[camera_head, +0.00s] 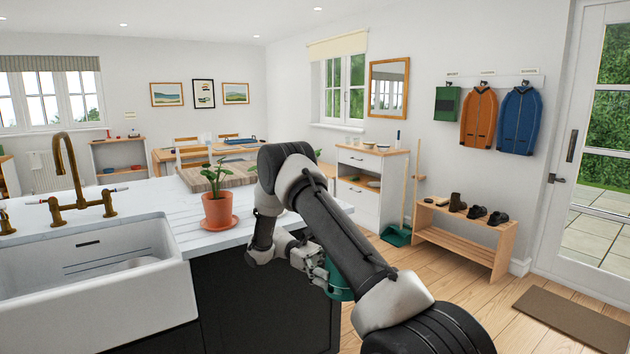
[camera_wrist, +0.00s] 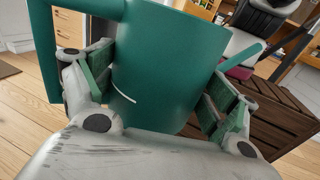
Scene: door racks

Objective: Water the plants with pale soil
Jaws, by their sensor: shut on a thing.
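My gripper (camera_head: 318,270) is shut around the body of a green watering can (camera_wrist: 170,60), with one finger on each side. In the head view the can (camera_head: 341,286) shows only in part below my arm, beside the dark counter front. A potted plant (camera_head: 218,180) with broad green leaves stands upright in a terracotta pot (camera_head: 217,209) on a saucer, on the white counter left of my arm. Its soil is too small to judge. Some green leaves (camera_head: 318,153) show behind my arm; whatever holds them is hidden.
A white sink (camera_head: 100,290) with a brass tap (camera_head: 75,185) is at the left. A wooden board (camera_head: 190,178) lies behind the plant. A shoe bench (camera_head: 465,235) and doormat (camera_head: 575,322) are at the right. In the wrist view a dark slatted crate (camera_wrist: 275,115) stands close to the can.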

